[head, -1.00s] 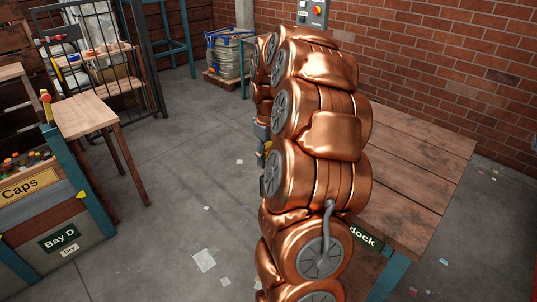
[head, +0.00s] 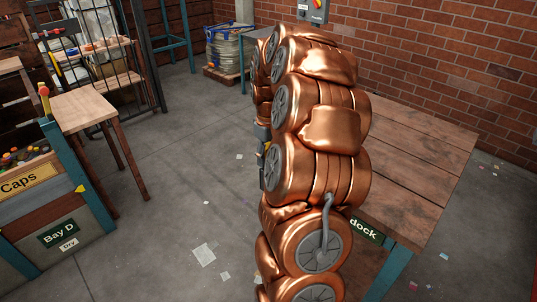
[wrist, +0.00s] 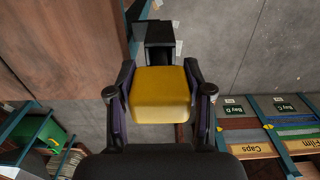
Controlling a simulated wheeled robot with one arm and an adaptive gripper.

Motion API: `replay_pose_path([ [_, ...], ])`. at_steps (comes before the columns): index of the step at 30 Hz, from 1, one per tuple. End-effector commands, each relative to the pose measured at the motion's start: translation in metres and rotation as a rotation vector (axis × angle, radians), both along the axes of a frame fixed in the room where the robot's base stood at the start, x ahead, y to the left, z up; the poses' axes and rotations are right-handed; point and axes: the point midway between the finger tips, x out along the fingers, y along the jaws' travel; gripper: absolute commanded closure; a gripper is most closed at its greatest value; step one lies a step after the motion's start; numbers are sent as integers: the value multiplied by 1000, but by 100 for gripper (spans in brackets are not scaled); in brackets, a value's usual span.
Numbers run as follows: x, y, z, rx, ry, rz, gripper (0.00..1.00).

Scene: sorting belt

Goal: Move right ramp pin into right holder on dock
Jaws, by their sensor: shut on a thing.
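My gripper (wrist: 160,95) shows in the wrist view, its black fingers closed on the two sides of a yellow block (wrist: 160,94). A black part shows just beyond the block; I cannot tell whether it belongs to it. The block may be the ramp pin, but its full shape is hidden. In the head view my copper arm hides the gripper. The dock is a wooden table (head: 415,150) at the right, with a green "dock" sign (head: 364,230) on its near edge. The right holder cannot be made out; my arm covers the table's left part.
At the left stand the Caps bin (head: 27,179) and the Bay D sign (head: 58,233), beside a small wooden table (head: 85,108). A wrapped stack on a pallet (head: 226,52) stands at the back. The floor between is open, with scattered paper scraps.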

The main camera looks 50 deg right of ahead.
Motion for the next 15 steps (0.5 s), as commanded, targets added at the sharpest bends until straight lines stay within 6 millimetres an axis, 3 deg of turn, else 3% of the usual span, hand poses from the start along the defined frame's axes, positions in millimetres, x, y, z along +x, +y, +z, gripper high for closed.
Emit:
replay_pose_path([
  [15,0,0,-17,-1,-1,0,96],
])
